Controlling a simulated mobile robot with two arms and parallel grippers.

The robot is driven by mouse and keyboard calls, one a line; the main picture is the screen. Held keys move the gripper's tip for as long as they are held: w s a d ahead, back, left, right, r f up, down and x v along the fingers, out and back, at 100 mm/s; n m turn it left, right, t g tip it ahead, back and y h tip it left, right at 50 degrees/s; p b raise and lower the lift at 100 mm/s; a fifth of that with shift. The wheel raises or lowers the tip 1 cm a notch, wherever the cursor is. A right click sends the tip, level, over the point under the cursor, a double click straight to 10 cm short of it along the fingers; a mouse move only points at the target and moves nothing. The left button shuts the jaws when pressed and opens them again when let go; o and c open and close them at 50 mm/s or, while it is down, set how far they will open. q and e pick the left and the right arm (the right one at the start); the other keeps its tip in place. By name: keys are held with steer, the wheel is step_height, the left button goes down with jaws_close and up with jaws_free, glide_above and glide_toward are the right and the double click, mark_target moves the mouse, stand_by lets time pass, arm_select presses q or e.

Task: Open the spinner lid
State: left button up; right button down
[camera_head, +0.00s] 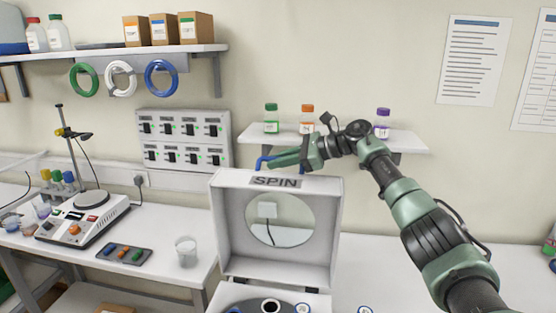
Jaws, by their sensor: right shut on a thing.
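The spinner lid (228,213) stands upright, swung up from the spinner's base. It is a white frame with a round clear window and a "SPIN" label at its top edge. A blue handle (262,164) shows at the lid's top. My right gripper (274,162) is at that handle, its green fingers shut on it. The spinner base (268,303) is partly in view at the bottom edge, with a dark round rotor and its hub showing. My left gripper is not in view.
A wall shelf (410,145) with several capped bottles is close behind my right gripper. A hotplate stirrer (82,220), a dark tray (124,253) and a glass beaker (186,251) stand on the left bench. The bench right of the spinner looks mostly clear.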

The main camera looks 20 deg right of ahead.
steer(key=shift+s+a+f, duration=0.1)
steer(key=c, duration=1.4)
jaws_free()
steer(key=shift+c, duration=0.2)
steer(key=shift+s+d+b, duration=0.15)
steer(key=shift+d+b, duration=0.15)
steer(key=shift+d, duration=0.05)
steer(key=b+v, duration=0.2)
steer(key=v, duration=0.4)
steer(key=shift+s+d+r+b, duration=0.15)
steer(key=shift+d+r+b, duration=0.1)
steer(key=shift+b, duration=0.1)
steer(key=shift+s+d+r, duration=0.1)
steer(key=shift+s+r, duration=0.1)
steer(key=shift+s, duration=0.05)
steer(key=shift+w, duration=0.1)
